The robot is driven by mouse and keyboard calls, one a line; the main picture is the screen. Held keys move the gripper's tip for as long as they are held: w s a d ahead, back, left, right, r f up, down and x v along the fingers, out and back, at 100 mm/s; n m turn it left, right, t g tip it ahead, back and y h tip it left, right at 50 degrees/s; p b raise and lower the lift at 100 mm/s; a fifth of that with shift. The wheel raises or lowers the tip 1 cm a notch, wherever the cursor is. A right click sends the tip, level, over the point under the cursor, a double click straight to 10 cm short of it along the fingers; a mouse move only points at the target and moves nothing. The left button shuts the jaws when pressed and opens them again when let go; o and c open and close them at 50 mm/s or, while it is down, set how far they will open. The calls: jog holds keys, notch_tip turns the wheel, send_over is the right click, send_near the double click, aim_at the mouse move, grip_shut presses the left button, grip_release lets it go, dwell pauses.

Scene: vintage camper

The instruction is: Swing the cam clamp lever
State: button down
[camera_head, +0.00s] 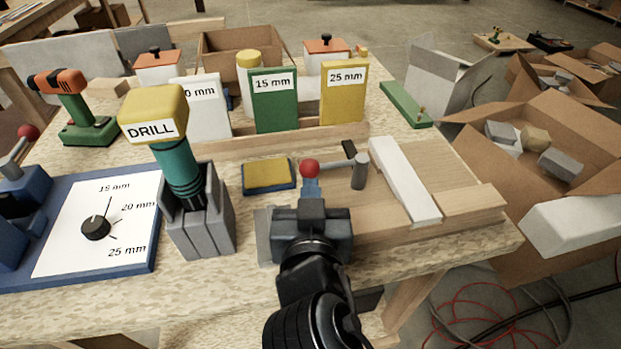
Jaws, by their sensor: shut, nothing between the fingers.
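The cam clamp lever shows as a grey arm (336,168) with a red ball knob (309,168) at its left end. Its right end meets an upright grey post (360,171) beside the wooden board. A small black piece (348,148) sits just behind the arm. My gripper (311,189) reaches in from the bottom, its blue tips together just in front of the red knob. It is shut and holds nothing. Whether the tips touch the knob cannot be told. My wrist hides part of the bench and the board's left end.
A grey holder (198,225) with the DRILL-labelled tool (173,140) stands left of my gripper. A yellow-topped block (269,174) lies behind left. A white strip (404,180) lies across the wooden board (455,188) at right. Labelled upright panels (274,110) stand behind.

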aim_at(305, 174)
jog(key=shift+x, duration=1)
jog(key=shift+w+a+f+b, duration=0.1)
jog(key=shift+w+a+b, duration=0.35)
jog(key=shift+w+b, duration=0.1)
jog(key=shift+s, duration=0.1)
